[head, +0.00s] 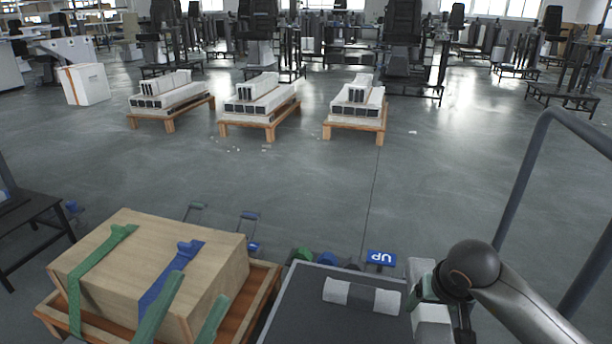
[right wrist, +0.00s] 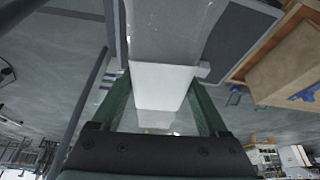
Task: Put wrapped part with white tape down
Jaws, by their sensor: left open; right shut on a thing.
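The wrapped part (head: 362,296) is a grey bar with white tape bands, lying level over a dark grey top (head: 305,310) in the head view. My right gripper (head: 422,290) is shut on it at its right end. In the right wrist view, the wrapped part (right wrist: 165,85) runs between the two green fingers of my right gripper (right wrist: 160,100), a white band at the grip. I cannot tell whether it touches the surface. My left gripper (head: 190,308) is open and empty, its green fingers in front of the wooden box.
The wooden box (head: 150,255) with green and blue straps sits on a wooden pallet (head: 262,285) at lower left. A blue "UP" sign (head: 381,258) is behind the dark top. A grey tubular frame (head: 530,165) rises at right. Low pallets with white columns (head: 262,100) stand farther back.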

